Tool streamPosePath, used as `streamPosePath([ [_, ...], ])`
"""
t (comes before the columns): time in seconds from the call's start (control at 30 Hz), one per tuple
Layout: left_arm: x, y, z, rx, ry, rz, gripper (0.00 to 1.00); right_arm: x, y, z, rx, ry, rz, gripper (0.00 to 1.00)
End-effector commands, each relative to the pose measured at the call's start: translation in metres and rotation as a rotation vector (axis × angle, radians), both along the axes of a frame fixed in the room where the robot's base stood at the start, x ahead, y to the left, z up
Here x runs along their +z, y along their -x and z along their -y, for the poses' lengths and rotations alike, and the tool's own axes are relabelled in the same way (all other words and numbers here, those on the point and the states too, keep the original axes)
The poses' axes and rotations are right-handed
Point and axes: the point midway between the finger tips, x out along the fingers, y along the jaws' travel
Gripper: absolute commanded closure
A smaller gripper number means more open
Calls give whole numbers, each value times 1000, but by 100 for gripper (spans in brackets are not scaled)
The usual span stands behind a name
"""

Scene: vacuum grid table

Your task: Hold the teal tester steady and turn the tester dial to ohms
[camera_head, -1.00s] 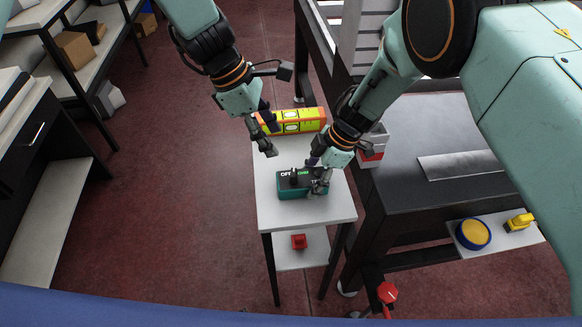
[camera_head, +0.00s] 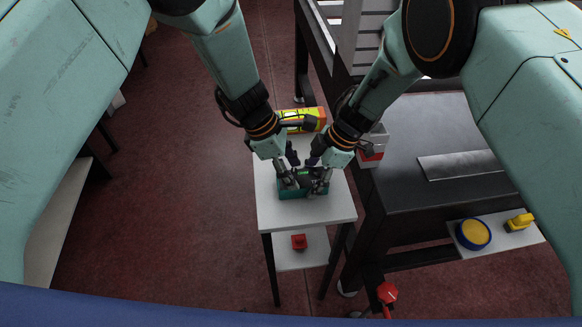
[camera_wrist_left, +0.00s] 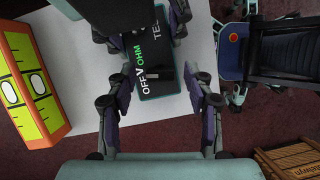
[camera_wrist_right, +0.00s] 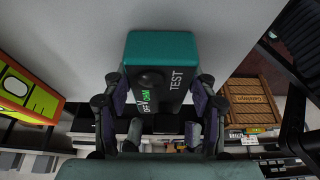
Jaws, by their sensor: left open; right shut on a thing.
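The teal tester (camera_head: 306,193) lies on the white table, largely covered by both grippers in the head view. In the right wrist view my right gripper (camera_wrist_right: 158,98) is shut on the tester's case (camera_wrist_right: 160,45), a finger at each side. That view shows the round black dial (camera_wrist_right: 150,79) beside the OFF, V and green OHM labels, with TEST further right; where it points is unclear. My left gripper (camera_head: 289,178) is open, low over the tester's left part.
A yellow-green and orange level (camera_head: 305,118) lies at the back of the white table (camera_head: 325,214). A dark bench (camera_head: 420,205) stands close on the right. A red block (camera_head: 299,242) sits on the lower shelf. The table's front is clear.

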Motion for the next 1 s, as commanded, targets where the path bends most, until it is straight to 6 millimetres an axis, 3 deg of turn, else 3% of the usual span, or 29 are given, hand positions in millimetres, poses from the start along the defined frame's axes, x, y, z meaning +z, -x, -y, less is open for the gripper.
streamPosePath([
  [0.07,0,0,0,0,0,0,48,0,0,0,0,0,0,81],
  [0.7,0,0,0,0,0,0,100,0,0,0,0,0,0,81],
  [1.0,1,0,0,-39,1,0,100,0,0,0,0,0,0,81],
])
